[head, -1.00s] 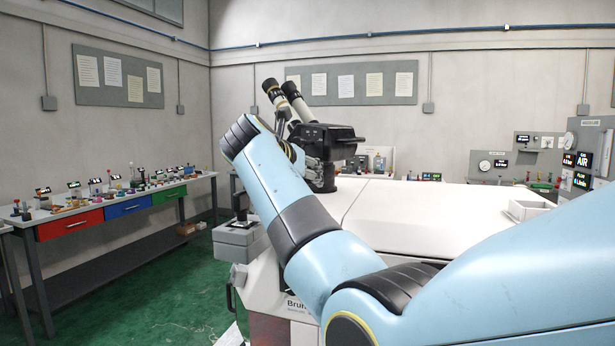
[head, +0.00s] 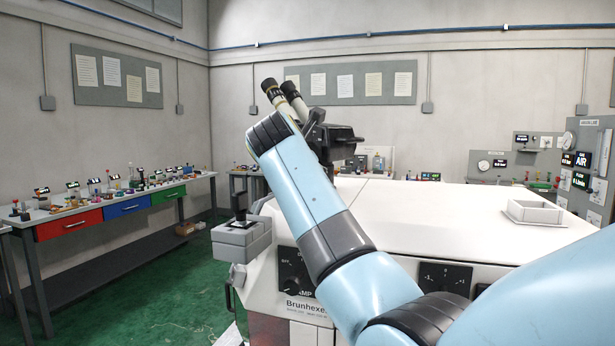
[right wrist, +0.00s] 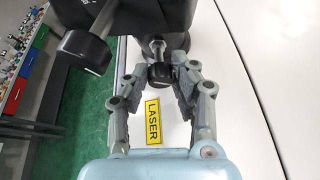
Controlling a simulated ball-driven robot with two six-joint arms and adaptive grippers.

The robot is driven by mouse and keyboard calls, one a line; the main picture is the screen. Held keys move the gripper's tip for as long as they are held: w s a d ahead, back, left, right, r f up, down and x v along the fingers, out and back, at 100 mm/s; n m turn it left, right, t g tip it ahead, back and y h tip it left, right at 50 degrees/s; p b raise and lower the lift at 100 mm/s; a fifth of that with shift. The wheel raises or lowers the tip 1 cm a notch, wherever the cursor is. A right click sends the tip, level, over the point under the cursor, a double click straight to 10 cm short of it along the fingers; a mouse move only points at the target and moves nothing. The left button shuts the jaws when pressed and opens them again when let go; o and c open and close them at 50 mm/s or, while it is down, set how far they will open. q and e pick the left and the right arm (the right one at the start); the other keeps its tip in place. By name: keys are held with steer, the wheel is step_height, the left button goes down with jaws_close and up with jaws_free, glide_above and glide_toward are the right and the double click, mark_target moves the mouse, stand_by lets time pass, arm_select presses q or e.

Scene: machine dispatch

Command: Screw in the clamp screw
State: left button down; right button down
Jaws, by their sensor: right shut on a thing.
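The clamp screw (right wrist: 160,76) shows in the right wrist view as a black knob with a bright metal shank (right wrist: 157,50) pointing away from me. My right gripper (right wrist: 161,83) is shut on its knob, one finger on each side. The shank reaches toward a dark round post (right wrist: 171,38) under the microscope body; I cannot tell how deep it sits. In the head view the microscope (head: 325,135), with two pale eyepieces, stands on the white machine, partly behind my right arm. My right gripper is hidden there behind the arm. My left gripper is not in view.
A second, larger black knob (right wrist: 89,50) sticks out at the left of the gripper. A yellow LASER label (right wrist: 153,122) lies on the white machine top (head: 450,210). A white tray (head: 536,212) stands at its right. A joystick box (head: 241,240) is at the left.

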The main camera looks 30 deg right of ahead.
steer(key=shift+m, duration=0.3)
steer(key=shift+t, duration=0.3)
steer(key=c, duration=1.1)
jaws_free()
steer(key=shift+s+a, duration=0.1)
steer(key=v, duration=0.7)
steer(key=shift+s+r, duration=0.15)
